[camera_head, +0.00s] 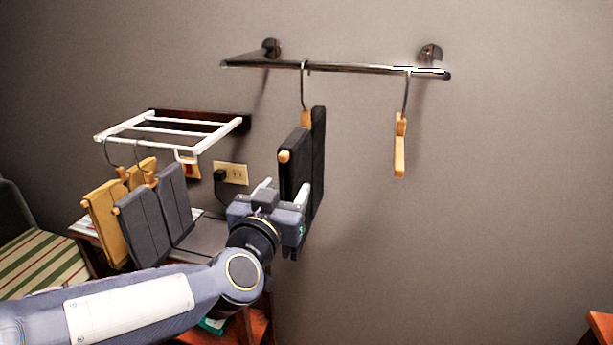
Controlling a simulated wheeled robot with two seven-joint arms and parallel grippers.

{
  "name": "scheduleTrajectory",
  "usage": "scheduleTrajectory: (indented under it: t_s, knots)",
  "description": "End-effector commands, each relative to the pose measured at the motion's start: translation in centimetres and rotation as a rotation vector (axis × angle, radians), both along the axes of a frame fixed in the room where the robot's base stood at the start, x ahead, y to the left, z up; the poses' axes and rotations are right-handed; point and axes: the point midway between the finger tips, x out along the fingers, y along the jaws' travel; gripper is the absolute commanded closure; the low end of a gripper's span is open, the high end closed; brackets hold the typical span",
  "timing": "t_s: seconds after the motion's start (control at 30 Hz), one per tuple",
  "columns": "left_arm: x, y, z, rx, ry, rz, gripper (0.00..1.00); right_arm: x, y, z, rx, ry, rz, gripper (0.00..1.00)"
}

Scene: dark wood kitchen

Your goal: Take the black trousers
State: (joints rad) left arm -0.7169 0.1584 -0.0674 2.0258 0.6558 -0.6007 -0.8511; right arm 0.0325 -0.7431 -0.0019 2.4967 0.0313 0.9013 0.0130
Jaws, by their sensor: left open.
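The black trousers (318,150) hang folded over a wooden hanger on the dark metal wall rail (350,68), near its middle. My left gripper (284,190) is open at the lower part of the trousers. One finger shows at their left side and the other overlaps their front face. I cannot tell whether the fingers touch the cloth. The gripper body hides part of the trousers' lower edge. My right gripper is not in view.
An empty wooden hanger (400,148) hangs on the rail to the right. A white rack (170,130) at left holds yellow trousers (104,212) and grey trousers (146,225). A wall outlet (232,172) is behind. The wall at right is clear. A striped chair (45,262) stands at far left.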

Motion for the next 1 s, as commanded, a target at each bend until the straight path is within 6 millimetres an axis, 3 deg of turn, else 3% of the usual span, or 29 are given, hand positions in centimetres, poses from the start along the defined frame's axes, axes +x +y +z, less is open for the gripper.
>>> scheduleTrajectory:
  t_s: [0.3,0.57,1.0]
  knots:
    - [3.9,-1.6,0.4,-0.001,0.001,0.0,0.47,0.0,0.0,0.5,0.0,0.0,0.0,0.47]
    - [4.2,-1.7,0.4,-0.001,0.001,-0.001,0.47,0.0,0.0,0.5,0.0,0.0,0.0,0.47]
    - [4.1,-1.7,0.4,-0.001,0.001,-0.001,1.0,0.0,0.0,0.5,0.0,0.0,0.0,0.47]
